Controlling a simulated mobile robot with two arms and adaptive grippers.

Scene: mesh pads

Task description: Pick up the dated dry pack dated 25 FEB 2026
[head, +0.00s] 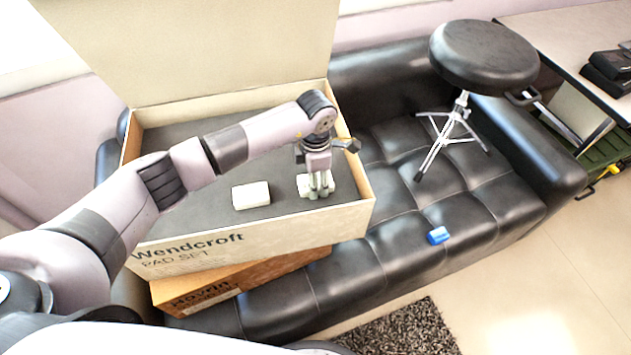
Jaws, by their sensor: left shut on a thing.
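Two small whitish packs are in the open Wendcroft box (358,213). One pack (251,195) lies on the dark floor of the box, left of my left gripper. My left gripper (316,188) reaches down into the box at its right part and is shut on the other whitish pack (304,186), which is partly hidden by the fingers. I cannot tell whether that pack touches the box floor. No date is readable on either pack at this size. My right gripper is not in view.
The box stands on an orange-brown carton (245,278) on a black tufted sofa (400,220), its lid (190,50) raised behind. A blue item (438,235) lies on the seat. A round black stool (484,55) stands on the sofa. A dark rug (405,330) lies in front.

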